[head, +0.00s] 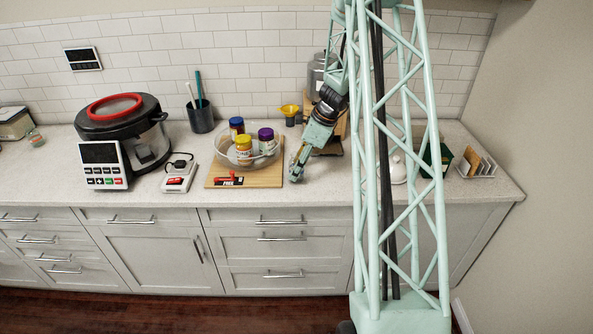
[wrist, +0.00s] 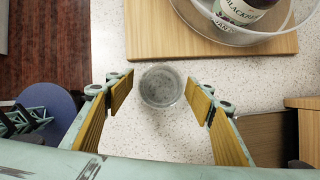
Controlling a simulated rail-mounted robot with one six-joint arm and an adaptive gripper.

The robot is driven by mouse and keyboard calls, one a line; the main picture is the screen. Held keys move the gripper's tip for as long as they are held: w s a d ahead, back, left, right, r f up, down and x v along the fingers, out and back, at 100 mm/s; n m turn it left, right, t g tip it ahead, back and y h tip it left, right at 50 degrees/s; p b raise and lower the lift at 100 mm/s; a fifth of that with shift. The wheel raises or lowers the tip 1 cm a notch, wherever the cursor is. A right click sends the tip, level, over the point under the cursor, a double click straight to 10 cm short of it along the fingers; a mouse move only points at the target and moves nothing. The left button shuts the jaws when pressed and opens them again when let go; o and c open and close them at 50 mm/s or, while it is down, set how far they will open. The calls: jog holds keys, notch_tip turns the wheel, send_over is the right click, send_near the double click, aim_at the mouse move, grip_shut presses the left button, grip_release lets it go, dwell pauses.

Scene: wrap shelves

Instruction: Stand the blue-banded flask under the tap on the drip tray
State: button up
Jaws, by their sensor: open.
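My gripper (wrist: 160,90) is open in the wrist view, its two yellow-padded fingers on either side of a clear round glass vessel (wrist: 162,85) standing on the counter. The vessel is seen from above, with a gap to each finger. No blue band shows on it, so I cannot tell if it is the blue-banded flask. In the head view my gripper (head: 297,172) points down at the counter, right of the wooden board. A glass dispenser (head: 319,72) on a wooden stand is behind my arm. Its tap and drip tray are hidden or unclear there.
A clear bowl (head: 224,153) with several jars sits on the wooden board (head: 215,182), close to my gripper. A yellow funnel (head: 289,109) stands behind. A pressure cooker (head: 122,132) is at left, a toast rack (head: 478,165) at right. A wooden edge (wrist: 302,102) shows right in the wrist view.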

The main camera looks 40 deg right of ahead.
dwell(0.4)
jog(key=c, duration=1)
jog(key=shift+r, duration=0.2)
jog(key=shift+r, duration=1.6)
jog(key=s+a, duration=0.2)
jog(key=s, duration=0.2)
jog(key=s+a+r+b, duration=0.1)
jog(key=s+a, duration=0.2)
jog(key=s, duration=0.2)
jog(key=s+a, duration=0.3)
jog(key=s, duration=0.2)
jog(key=shift+r, duration=0.25)
